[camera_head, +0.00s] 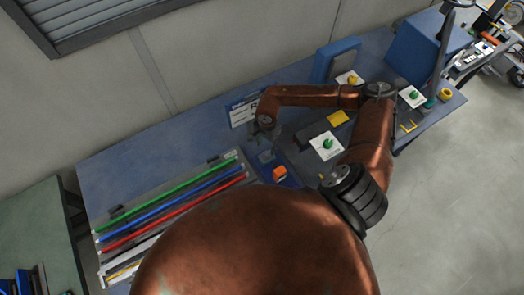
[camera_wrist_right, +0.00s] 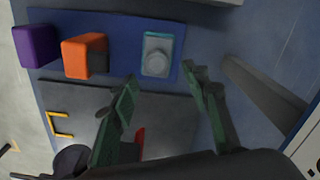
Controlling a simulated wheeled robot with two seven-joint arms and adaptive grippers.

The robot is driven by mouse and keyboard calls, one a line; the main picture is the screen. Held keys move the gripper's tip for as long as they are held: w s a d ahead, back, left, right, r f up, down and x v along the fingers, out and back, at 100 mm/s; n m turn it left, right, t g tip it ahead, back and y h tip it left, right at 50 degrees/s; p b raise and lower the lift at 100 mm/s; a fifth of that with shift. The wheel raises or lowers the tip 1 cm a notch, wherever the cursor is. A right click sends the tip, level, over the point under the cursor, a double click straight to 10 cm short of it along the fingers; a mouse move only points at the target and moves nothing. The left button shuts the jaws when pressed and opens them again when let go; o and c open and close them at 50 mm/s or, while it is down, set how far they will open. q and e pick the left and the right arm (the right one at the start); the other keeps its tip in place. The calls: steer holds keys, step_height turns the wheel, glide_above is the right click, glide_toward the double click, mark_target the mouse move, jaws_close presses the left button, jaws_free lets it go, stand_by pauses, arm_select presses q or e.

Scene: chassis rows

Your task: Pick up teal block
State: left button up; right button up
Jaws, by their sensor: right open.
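The teal block (camera_wrist_right: 157,54) sits on a dark blue mat (camera_wrist_right: 120,22) in the right wrist view, with a paler round mark on its top. In the head view it is a small, dull patch (camera_head: 266,156) just below my right gripper (camera_head: 267,134). My right gripper is open, and in the wrist view its two green-grey fingers (camera_wrist_right: 160,82) are spread apart with nothing between their tips. The block lies beyond the fingertips and is not held. My left gripper is not in view.
An orange block (camera_wrist_right: 85,55) and a purple block (camera_wrist_right: 37,46) stand left of the teal one on the mat. A dark bar (camera_wrist_right: 262,90) lies right of the fingers. Green, blue and red rods (camera_head: 180,205) lie on the bench's left part.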

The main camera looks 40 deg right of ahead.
mark_target(267, 153)
steer(key=shift+s+f, duration=0.1)
steer(key=shift+f, duration=0.75)
step_height(267, 153, down, 4)
steer(key=shift+s+f+p, duration=0.1)
steer(key=shift+f+p, duration=0.15)
steer(key=shift+p, duration=0.9)
steer(key=shift+f, duration=0.4)
jaws_close()
